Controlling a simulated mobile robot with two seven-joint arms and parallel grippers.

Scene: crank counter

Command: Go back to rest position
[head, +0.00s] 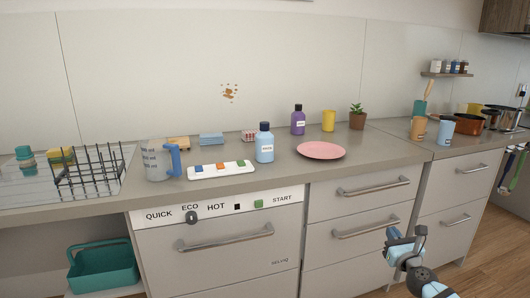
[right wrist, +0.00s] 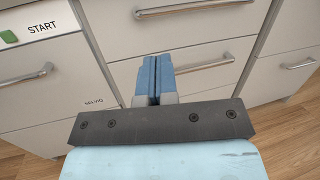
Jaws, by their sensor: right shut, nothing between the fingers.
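My right gripper (head: 406,243) is low at the right in the head view, in front of the drawers and below the counter top. In the right wrist view its two blue fingers (right wrist: 154,72) are shut together with nothing between them. The fingers point toward the closed drawers, apart from the handles as far as I can tell. My left gripper is in neither view.
The counter (head: 378,150) holds a dish rack (head: 92,170), a measuring jug (head: 156,160), a blue bottle (head: 264,145), a purple bottle (head: 298,121) and a pink plate (head: 321,150). Drawer handles (head: 366,229) jut out. A teal basin (head: 104,270) sits below. Wooden floor (head: 490,255) is free at right.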

